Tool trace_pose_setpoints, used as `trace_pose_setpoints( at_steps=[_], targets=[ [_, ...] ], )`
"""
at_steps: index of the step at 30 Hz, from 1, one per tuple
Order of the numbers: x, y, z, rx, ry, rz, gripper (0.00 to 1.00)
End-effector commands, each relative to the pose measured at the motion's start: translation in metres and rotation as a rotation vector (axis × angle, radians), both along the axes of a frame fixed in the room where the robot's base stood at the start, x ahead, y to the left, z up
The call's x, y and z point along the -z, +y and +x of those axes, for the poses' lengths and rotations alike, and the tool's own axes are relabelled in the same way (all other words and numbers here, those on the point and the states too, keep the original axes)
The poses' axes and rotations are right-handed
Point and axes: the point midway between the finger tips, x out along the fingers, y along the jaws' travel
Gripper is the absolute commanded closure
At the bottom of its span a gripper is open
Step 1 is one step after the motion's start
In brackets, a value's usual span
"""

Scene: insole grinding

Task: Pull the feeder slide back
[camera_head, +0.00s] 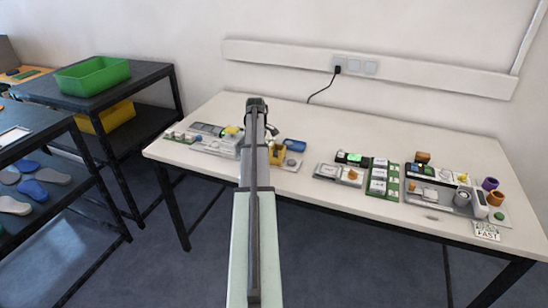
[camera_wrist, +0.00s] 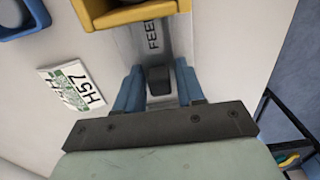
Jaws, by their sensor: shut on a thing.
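The feeder slide is a grey metal strip with dark lettering starting "FEE" (camera_wrist: 152,38), seen in the wrist view. It runs out from under a yellow housing (camera_wrist: 130,14). A dark knob (camera_wrist: 158,80) stands on its near part. My gripper (camera_wrist: 158,76) has its blue fingers on either side of the knob and is shut on it. In the head view the yellow housing (camera_head: 277,155) shows just right of my arm. My arm hides the gripper and slide there.
A blue tray (camera_wrist: 22,16) and a printed card (camera_wrist: 72,88) lie left of the slide in the wrist view. In the head view, several small stations share the white table (camera_head: 345,110). A green bin (camera_head: 92,75) stands on a black rack at left.

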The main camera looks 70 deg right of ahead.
Motion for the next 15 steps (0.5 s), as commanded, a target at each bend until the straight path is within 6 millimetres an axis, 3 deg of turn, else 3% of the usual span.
trace_pose_setpoints(
  at_steps=[15],
  targets=[
    [0.0,0.0,0.021,0.0,-0.001,0.0,0.81]
  ],
)
